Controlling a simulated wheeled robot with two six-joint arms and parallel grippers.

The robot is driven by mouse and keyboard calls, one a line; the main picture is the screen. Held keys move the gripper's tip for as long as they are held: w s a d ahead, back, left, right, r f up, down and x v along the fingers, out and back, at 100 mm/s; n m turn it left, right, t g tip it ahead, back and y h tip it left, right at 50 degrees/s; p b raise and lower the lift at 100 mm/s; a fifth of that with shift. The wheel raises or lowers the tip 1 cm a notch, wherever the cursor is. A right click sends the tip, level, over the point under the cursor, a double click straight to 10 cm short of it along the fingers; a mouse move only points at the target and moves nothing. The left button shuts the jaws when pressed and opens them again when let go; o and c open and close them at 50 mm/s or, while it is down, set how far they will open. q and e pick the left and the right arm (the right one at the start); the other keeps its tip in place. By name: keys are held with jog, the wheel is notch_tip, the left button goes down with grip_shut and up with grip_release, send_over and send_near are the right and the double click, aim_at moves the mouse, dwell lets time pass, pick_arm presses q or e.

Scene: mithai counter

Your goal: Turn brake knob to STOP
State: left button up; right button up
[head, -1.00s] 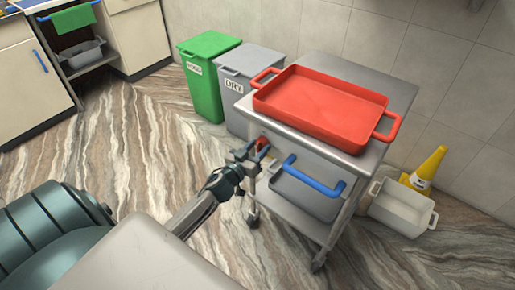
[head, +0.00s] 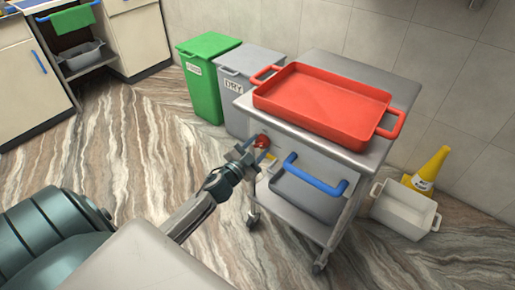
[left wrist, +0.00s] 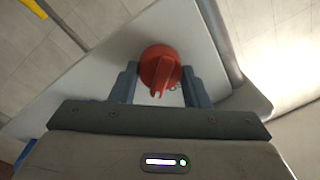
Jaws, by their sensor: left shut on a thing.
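The red brake knob (head: 262,141) is on the upper left of the metal cart's side panel. It shows larger in the left wrist view (left wrist: 160,66), with its narrow pointer end toward the bottom of the picture. My left gripper (head: 248,157) is at the knob, and its two fingers (left wrist: 160,80) lie on either side of it, shut on it. The STOP mark cannot be read in these frames. My right gripper is not in view.
The cart (head: 398,88) carries a red tray (head: 320,102). A blue handle (head: 315,177) sticks out right of the knob. Green (head: 203,85) and grey (head: 234,75) bins stand behind it. Floor at the left is clear.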

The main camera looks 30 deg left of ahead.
pick_arm(q)
jog(key=m, duration=0.8)
jog(key=shift+f+h, duration=0.1)
jog(key=shift+h, duration=0.2)
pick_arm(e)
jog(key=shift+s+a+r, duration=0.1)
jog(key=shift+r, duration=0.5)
pick_arm(q)
jog(key=shift+m, duration=0.4)
jog(key=o, duration=1)
jog(key=shift+s, duration=0.1)
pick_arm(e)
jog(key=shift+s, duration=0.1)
